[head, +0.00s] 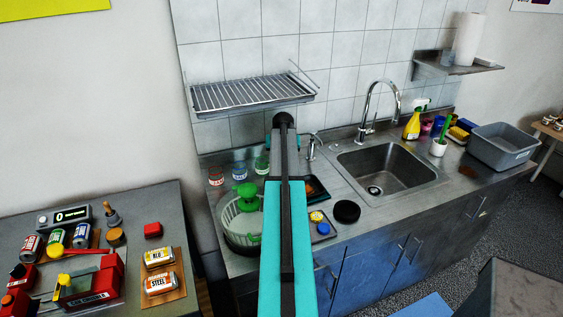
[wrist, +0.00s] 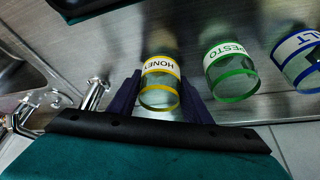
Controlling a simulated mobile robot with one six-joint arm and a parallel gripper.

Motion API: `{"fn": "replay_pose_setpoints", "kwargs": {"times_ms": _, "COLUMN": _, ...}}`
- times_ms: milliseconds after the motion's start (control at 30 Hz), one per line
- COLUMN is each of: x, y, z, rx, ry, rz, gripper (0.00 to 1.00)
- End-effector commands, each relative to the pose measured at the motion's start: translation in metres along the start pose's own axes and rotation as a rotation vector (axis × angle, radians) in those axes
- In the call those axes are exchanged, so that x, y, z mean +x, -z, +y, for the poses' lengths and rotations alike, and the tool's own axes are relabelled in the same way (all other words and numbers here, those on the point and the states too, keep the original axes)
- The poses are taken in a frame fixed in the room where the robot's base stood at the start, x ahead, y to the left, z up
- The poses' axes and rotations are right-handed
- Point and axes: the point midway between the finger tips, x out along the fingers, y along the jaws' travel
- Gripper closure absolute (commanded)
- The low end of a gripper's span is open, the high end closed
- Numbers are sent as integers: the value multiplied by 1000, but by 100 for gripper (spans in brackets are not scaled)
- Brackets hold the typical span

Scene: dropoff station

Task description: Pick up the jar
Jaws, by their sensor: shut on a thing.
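A clear jar with a yellow-edged label reading HONEY (wrist: 160,86) stands between the two dark fingers of my gripper (wrist: 158,100) in the wrist view. The fingers close on its sides. A PESTO jar with green bands (wrist: 230,70) is beside it, apart from the fingers, and a blue-banded jar (wrist: 299,57) is at the right edge. In the head view my arm hides the honey jar and the fingertips. The green-banded jar (head: 262,163) shows just left of my arm. I cannot tell whether the honey jar is lifted off the counter.
Blue (head: 239,170) and red (head: 215,176) jars stand further left. A green-topped strainer (head: 240,225) is in front of them. A wire rack (head: 250,94) hangs above. The tap (head: 374,105) and sink (head: 388,170) are to the right. A black lid (head: 347,211) lies before the sink.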

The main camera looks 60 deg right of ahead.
Motion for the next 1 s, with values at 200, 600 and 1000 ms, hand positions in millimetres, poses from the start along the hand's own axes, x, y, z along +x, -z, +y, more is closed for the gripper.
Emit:
{"fn": "replay_pose_setpoints", "kwargs": {"times_ms": 200, "x": -12, "y": 6, "z": 0, "rx": 0, "ry": 0, "rz": 2, "gripper": 82}}
{"fn": "replay_pose_setpoints", "kwargs": {"times_ms": 600, "x": -36, "y": -6, "z": 4, "rx": 0, "ry": 0, "rz": 2, "gripper": 82}}
{"fn": "replay_pose_setpoints", "kwargs": {"times_ms": 1000, "x": -60, "y": -50, "z": 14, "rx": 1, "ry": 0, "rz": 2, "gripper": 82}}
